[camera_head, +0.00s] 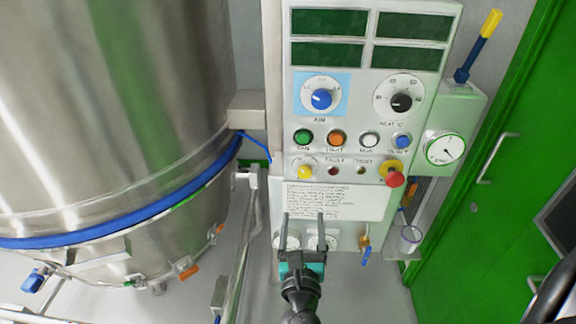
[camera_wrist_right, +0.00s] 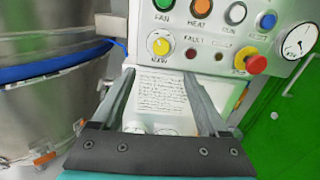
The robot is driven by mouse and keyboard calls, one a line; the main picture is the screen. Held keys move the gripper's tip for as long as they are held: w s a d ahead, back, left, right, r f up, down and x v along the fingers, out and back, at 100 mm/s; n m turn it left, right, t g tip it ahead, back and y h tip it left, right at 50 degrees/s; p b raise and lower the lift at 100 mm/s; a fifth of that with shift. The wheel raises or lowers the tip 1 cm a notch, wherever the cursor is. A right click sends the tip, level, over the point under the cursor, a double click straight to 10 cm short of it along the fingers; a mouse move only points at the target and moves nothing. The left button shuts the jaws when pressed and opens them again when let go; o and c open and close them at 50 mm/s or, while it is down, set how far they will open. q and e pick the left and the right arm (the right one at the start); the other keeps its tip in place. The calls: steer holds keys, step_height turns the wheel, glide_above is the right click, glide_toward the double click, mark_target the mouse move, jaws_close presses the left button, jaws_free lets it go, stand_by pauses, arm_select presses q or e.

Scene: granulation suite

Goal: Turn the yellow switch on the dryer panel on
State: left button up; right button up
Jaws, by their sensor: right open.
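The dryer panel (camera_head: 345,120) stands upright in the middle of the head view. The yellow switch (camera_head: 304,171) is a small yellow knob on a pale round dial at its lower left, below the green button. In the right wrist view the yellow switch (camera_wrist_right: 161,46) shows above the left fingertip, its pointer mark near the top. My right gripper (camera_head: 304,216) is open and empty, in front of the panel's lower part and below the switch. In the wrist view its fingers (camera_wrist_right: 158,75) frame the printed text sheet. Nothing touches the switch. My left gripper is not seen.
A red mushroom button (camera_head: 396,179) sticks out at the panel's lower right. Round buttons (camera_head: 337,138) sit in a row above the switch. A large steel vessel (camera_head: 110,110) and a metal rail (camera_head: 245,240) stand left. A green door (camera_head: 500,150) is at right.

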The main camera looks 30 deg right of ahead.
mark_target(305, 174)
steer(key=b+x, duration=0.1)
steer(key=x, duration=1.2)
steer(key=shift+w+d, duration=0.25)
steer(key=shift+w, duration=0.05)
steer(key=shift+w+d+b, duration=0.3)
steer(key=shift+w+d, duration=0.1)
steer(key=shift+w, duration=0.2)
jaws_close()
